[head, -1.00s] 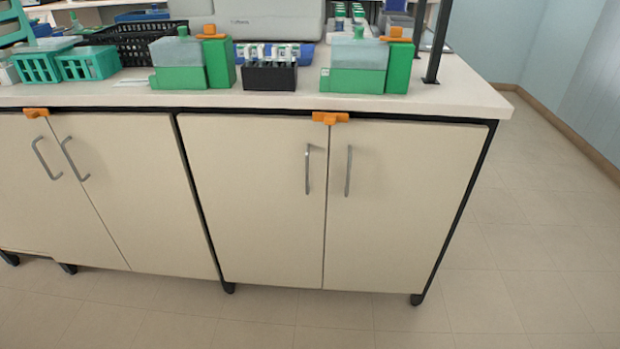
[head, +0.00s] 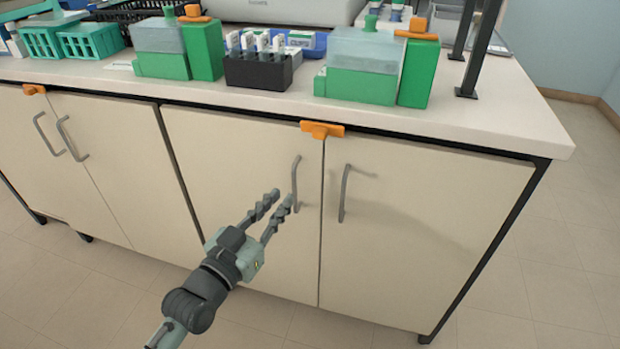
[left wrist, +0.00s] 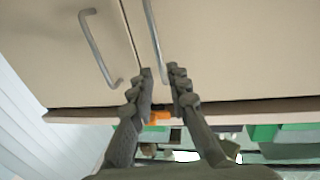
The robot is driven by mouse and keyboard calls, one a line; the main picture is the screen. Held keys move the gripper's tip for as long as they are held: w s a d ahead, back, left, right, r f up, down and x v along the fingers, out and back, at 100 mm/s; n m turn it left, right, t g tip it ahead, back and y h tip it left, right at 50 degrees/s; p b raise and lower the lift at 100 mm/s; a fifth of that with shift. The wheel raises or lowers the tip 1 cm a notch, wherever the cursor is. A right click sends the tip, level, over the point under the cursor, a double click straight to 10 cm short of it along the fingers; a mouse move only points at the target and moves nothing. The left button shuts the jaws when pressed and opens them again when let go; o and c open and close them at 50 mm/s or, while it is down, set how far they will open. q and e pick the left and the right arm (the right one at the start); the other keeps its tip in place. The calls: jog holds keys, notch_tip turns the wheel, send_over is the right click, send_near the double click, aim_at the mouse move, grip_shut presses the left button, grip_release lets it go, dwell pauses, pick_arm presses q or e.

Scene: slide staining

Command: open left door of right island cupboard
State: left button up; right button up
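The left door (head: 225,150) of the right island cupboard is cream and looks closed. Its upright grey bar handle (head: 295,183) is near the door's right edge. My left gripper (head: 282,197) is open in front of this door, with its fingertips just left of the handle's lower part in the head view. In the left wrist view, which looks upside down, the handle (left wrist: 153,38) ends between the spread fingertips (left wrist: 160,70). Whether it lies between them in depth, I cannot tell. An orange latch piece (head: 322,130) sits above the door seam. My right gripper is not in view.
The right door (head: 420,220) with its handle (head: 344,193) is beside it, closed. The countertop (head: 490,120) above holds green boxes (head: 360,85) and a black vial rack (head: 258,72). Another cupboard (head: 110,140) stands at left. Floor is free at right.

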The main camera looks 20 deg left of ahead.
aim_at(293, 185)
pick_arm(q)
jog(key=x, duration=0.6)
jog(key=shift+w, duration=0.35)
grip_shut()
jog(key=shift+f, duration=0.1)
